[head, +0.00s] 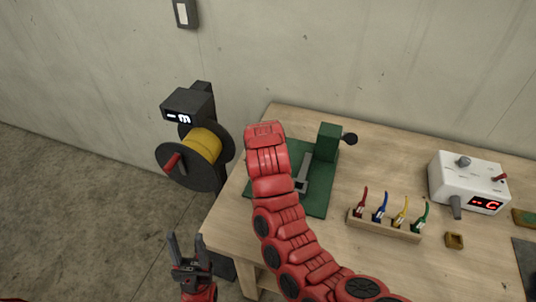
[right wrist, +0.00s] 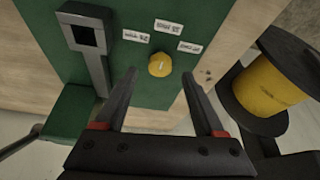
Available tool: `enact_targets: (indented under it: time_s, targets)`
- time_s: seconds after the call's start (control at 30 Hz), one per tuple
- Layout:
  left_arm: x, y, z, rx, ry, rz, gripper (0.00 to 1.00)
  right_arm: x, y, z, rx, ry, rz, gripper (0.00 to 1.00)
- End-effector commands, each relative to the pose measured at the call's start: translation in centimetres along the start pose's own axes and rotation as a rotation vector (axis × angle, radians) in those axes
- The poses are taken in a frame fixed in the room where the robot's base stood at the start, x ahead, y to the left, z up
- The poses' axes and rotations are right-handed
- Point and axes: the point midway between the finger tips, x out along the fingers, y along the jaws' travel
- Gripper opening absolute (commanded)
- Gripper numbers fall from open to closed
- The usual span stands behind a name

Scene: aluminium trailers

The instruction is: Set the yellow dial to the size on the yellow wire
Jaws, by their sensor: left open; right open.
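The yellow dial (right wrist: 161,64) sits on a green plate in the right wrist view, with several small white labels around it; I cannot read them. A pale mark shows on its face. My right gripper (right wrist: 160,75) is open, its two fingers on either side of the line to the dial, apparently not touching it. In the head view that gripper is hidden behind its red arm. The yellow wire (head: 203,145) is wound on a black spool; it also shows in the right wrist view (right wrist: 272,88), with print too small to read. My left gripper (head: 188,250) is open and empty, below the spool.
A green machine (head: 327,143) with a black-knobbed lever stands on the wooden table (head: 390,150). The spool stand's display (head: 187,104) faces out.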

Motion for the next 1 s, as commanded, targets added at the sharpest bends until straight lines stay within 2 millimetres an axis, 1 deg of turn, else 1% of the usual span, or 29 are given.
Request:
enact_targets:
  time_s: [0.03,0.1,0.2,0.3,0.37,0.5,0.67,0.73,0.8,0.9,1.0]
  targets:
    - [-0.8,0.0,0.1,0.0,0.0,0.0,0.5,-0.9,-0.3,0.0,-0.002,0.007,-0.005,0.71]
    - [-1.4,0.1,0.2,0.0,0.0,0.0,0.5,-2.9,-0.3,-0.1,0.0,0.011,-0.008,0.71]
    - [0.4,0.0,-0.1,0.0,0.0,0.0,0.5,-5.2,-0.1,-0.2,0.0,-0.001,-0.004,0.71]
    - [1.2,-0.1,-0.2,0.0,0.0,0.0,0.5,-6.8,0.0,-0.2,0.001,-0.001,-0.004,0.71]
    - [1.4,-0.1,-0.2,0.0,0.0,0.0,0.5,-7.6,0.0,-0.1,0.001,-0.001,-0.003,0.71]
    - [2.1,-0.1,-0.3,0.0,0.0,0.0,0.5,-9.8,-0.1,-0.1,0.0,-0.002,-0.004,0.71]
    - [2.7,-0.1,-0.5,0.0,0.0,0.0,0.5,-11.9,-0.1,-0.1,-0.001,-0.001,-0.003,0.71]
    - [3.4,-0.2,-0.6,0.0,0.0,0.0,0.5,-13.1,-0.1,-0.1,-0.002,-0.002,-0.002,0.71]
    - [3.7,-0.2,-0.6,0.0,0.0,0.0,0.5,-13.8,-0.1,-0.1,-0.001,-0.002,-0.001,0.71]
    - [4.0,-0.2,-0.7,0.0,0.0,0.0,0.5,-14.5,-0.1,0.0,-0.002,-0.002,-0.001,0.71]
    - [4.0,-0.2,-0.7,0.0,0.0,0.0,0.5,-14.7,0.0,0.0,-0.001,-0.001,0.001,0.71]
